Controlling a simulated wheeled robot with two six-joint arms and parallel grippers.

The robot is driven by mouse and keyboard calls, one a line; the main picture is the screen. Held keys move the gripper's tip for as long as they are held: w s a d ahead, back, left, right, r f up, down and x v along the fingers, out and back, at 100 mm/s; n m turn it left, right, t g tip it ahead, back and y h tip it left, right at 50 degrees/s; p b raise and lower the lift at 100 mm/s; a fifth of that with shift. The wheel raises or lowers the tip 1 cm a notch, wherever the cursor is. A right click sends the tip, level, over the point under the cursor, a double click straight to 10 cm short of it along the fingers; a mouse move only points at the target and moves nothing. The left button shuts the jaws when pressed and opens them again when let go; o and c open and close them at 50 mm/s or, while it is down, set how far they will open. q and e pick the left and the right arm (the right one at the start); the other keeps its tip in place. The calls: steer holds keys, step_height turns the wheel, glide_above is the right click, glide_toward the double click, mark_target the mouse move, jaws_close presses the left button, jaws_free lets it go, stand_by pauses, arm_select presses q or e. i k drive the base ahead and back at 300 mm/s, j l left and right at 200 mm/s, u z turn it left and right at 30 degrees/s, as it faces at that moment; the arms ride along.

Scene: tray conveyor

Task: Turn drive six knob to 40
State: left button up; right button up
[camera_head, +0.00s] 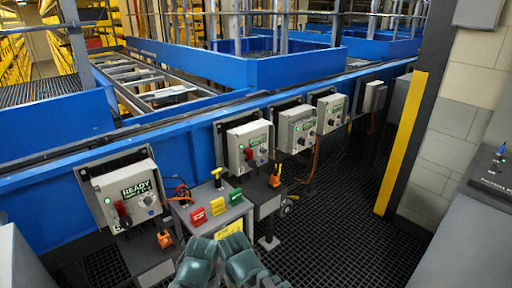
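Several grey drive boxes with small screens, lights and knobs line the blue conveyor side. The nearest box (130,195) is at the left; its screen reads READY, a green light glows, and it has a red handle (122,213) and a small round knob (148,200). Farther along stand a second box (236,153), a third box (289,132) and a fourth box (324,114), with lit green screens. I cannot read which one is drive six, nor any knob's setting. Two teal parts of my own arms show at the bottom centre; no gripper fingers are visible.
A grey stand (186,206) with red, yellow and green tags and a yellow T-handle (217,176) stands between the nearest two boxes. Orange locks (165,239) hang nearby. A yellow-striped post (402,140) and grey console (445,240) are at the right. Dark grating floor (335,225) is clear.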

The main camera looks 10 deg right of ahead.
mark_target(263, 150)
steer(key=i+l+z, duration=0.75)
steer(key=k+j, duration=0.05)
